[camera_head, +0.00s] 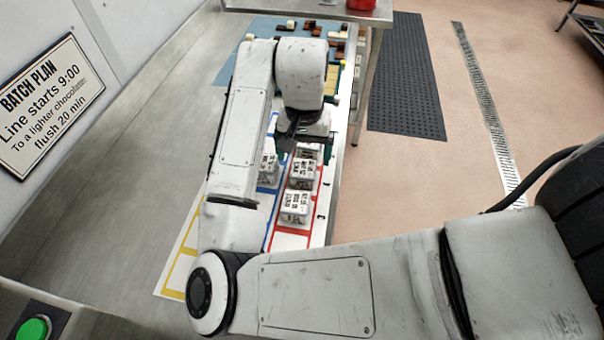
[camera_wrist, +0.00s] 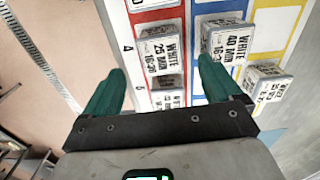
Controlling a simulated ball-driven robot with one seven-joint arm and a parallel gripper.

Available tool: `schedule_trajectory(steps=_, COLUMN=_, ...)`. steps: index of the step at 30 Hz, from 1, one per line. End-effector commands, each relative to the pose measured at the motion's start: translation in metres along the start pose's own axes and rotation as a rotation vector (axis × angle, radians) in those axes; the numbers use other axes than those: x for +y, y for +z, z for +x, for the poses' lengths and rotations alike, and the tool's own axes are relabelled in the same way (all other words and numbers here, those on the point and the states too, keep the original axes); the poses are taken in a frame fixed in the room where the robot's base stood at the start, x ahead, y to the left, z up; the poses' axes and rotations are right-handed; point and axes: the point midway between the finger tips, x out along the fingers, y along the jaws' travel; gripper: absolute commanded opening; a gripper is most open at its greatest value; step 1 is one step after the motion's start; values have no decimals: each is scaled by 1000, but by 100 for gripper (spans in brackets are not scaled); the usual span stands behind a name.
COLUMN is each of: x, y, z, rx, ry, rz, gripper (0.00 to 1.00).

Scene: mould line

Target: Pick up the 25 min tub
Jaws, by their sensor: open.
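The 25 min tub (camera_wrist: 158,52) is a white block-shaped tub with black print reading WHITE 25 MIN 16:20. It stands in the red column beside the number 4 in the wrist view. In the head view it seems to be the middle of the red-column tubs (camera_head: 302,174), though its print is too small to read there. My gripper (camera_wrist: 161,68) is open, with its green fingers on either side of the tub in the picture. It is apparently above the tub, and nothing is between the fingers. In the head view my arm partly hides the gripper (camera_head: 306,145).
A WHITE 40 MIN tub (camera_wrist: 229,42) stands close by in the blue column, with another tub (camera_wrist: 266,85) beyond it. A further tub (camera_wrist: 168,100) sits in the red column at row 5. A nearer red-column tub (camera_head: 294,208) stands in front. The grey counter (camera_head: 150,150) at left is clear.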

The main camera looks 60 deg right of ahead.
Motion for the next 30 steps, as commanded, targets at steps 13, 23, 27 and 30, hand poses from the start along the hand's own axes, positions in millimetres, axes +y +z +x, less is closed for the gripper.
schedule_trajectory(steps=13, x=-1, y=4, z=42, rx=-3, ry=-1, rz=-3, gripper=92)
schedule_trajectory(steps=23, x=-1, y=4, z=72, rx=-1, ry=-3, rz=-1, gripper=92)
schedule_trajectory(steps=27, x=-1, y=4, z=72, rx=-1, ry=-3, rz=-1, gripper=92)
schedule_trajectory(steps=30, x=-1, y=4, z=71, rx=-1, ry=-3, rz=-1, gripper=84)
